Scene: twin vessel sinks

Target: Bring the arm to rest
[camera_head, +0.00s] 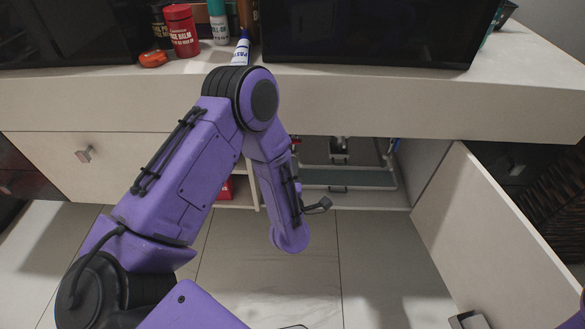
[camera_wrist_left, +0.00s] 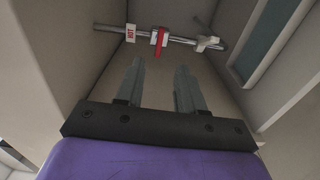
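My left arm comes in from the left in the head view, bends over at the counter front, and its purple lower end (camera_head: 290,236) hangs in front of the open cabinet. The gripper's fingers cannot be made out there. In the left wrist view my left gripper (camera_wrist_left: 160,78) has its two grey fingers apart with nothing between them. Beyond the fingertips is a metal rail (camera_wrist_left: 183,40) with a red and white piece (camera_wrist_left: 159,41) and a white tag (camera_wrist_left: 130,32) on it. My right gripper is not in view.
The counter (camera_head: 420,100) overhangs the open cabinet (camera_head: 345,200). A cabinet door (camera_head: 495,230) stands open at the right. Two dark sinks (camera_head: 375,30) sit on top, with a red bottle (camera_head: 182,32), a tube (camera_head: 241,48) and an orange item (camera_head: 153,59) between. Floor (camera_head: 385,265) shows clear right of my arm.

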